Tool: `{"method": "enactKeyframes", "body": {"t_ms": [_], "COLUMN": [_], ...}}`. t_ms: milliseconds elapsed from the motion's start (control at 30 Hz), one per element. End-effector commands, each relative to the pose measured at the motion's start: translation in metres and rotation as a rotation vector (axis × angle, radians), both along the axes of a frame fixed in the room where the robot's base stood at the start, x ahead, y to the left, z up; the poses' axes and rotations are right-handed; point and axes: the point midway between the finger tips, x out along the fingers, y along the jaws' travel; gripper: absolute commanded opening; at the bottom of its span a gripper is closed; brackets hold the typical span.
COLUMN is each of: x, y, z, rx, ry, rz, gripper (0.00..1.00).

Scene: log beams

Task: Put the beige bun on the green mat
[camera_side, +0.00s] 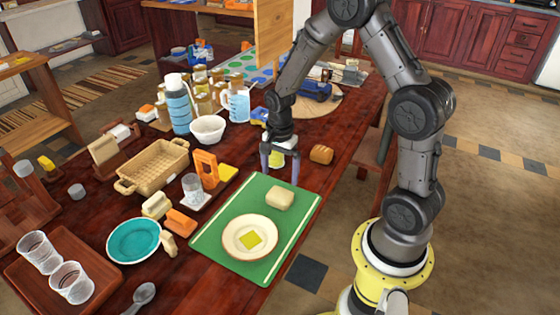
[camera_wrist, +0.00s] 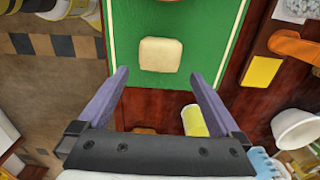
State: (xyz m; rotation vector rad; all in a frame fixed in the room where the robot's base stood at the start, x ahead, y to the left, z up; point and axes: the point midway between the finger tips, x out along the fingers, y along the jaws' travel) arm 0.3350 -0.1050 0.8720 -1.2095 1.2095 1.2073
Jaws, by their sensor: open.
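The beige bun (camera_side: 280,197) is a rounded square lying on the green mat (camera_side: 208,238). In the wrist view the bun (camera_wrist: 161,54) rests on the mat (camera_wrist: 200,86) just ahead of the fingertips. My gripper (camera_side: 280,175) is over the mat's far edge, behind the bun in the side view. In the wrist view its purple fingers (camera_wrist: 158,75) are spread wide with nothing between them. The gripper is apart from the bun.
A white plate (camera_side: 250,237) with a yellow square (camera_side: 251,240) is also on the mat. A brown bread roll (camera_side: 321,154) lies right of my gripper. A wicker basket (camera_side: 153,166), an orange block (camera_side: 206,169) and a teal bowl (camera_side: 134,241) stand to the left.

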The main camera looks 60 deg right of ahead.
Motion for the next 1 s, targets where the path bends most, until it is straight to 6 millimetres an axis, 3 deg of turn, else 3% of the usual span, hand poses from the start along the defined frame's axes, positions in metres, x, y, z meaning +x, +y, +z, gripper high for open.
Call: {"method": "enactKeyframes", "body": {"t_ms": [100,367,533,667,800,1000], "x": [0.001,0.000,-0.012,-0.039,-0.079,-0.137], "y": [0.000,0.002,0.022,0.047,0.073,0.096], "z": [0.021,0.046,0.093,0.144,0.185,0.214], "rx": [-0.001,-0.003,-0.032,-0.084,-0.161,-0.291], "ry": [-0.004,-0.010,-0.081,-0.166,-0.251,-0.343], "rz": [0.000,0.023,0.243,0.543,0.876,1.288], "gripper": [1.00,1.00,1.00,1.00,1.00,1.00]}}
